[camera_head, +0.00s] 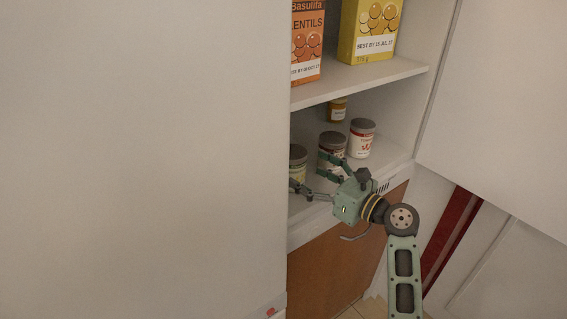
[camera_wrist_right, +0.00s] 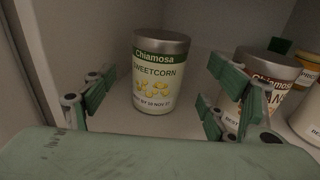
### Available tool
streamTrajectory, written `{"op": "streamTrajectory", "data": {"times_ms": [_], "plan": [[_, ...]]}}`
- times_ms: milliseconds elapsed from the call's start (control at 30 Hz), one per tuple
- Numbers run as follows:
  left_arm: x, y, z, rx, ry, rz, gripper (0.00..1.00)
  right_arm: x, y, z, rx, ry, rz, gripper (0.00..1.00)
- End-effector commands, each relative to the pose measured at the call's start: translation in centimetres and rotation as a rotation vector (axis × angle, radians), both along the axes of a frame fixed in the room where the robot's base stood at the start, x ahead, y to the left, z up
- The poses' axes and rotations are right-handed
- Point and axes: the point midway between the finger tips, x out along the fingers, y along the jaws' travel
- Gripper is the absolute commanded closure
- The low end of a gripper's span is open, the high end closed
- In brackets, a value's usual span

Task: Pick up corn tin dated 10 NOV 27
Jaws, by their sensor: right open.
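The corn tin (camera_wrist_right: 158,75) stands upright on the shelf in the right wrist view. Its green and cream label reads Chiamosa SWEETCORN, with a small date line that seems to read 10 NOV 27. In the head view the tin (camera_head: 298,160) is partly hidden by the cabinet's left side. My right gripper (camera_head: 306,175) is open and empty in front of the lower shelf. In the right wrist view its fingers (camera_wrist_right: 150,103) stand apart, with the tin beyond and between them, not touched. My left gripper is not in view.
Right of the corn tin stands another Chiamosa tin (camera_head: 332,146), close to my right finger. A white and red tin (camera_head: 361,138) and a small orange jar (camera_head: 338,109) stand further along. An upper shelf (camera_head: 365,80) holds a lentils box (camera_head: 306,45) and a yellow box (camera_head: 368,28).

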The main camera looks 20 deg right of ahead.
Motion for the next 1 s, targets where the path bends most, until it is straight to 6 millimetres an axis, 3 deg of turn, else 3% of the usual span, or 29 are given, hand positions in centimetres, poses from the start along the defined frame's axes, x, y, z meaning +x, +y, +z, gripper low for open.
{"op": "streamTrajectory", "data": {"times_ms": [500,767,1000], "plan": [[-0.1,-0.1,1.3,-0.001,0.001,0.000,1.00,5.5,3.6,-0.6,-0.003,0.001,0.001,0.21],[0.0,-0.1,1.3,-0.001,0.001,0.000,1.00,5.8,3.8,-0.7,-0.004,0.000,-0.001,0.21],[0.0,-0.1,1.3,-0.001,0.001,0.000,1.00,5.8,3.8,-0.7,-0.004,0.000,0.000,0.39]]}}
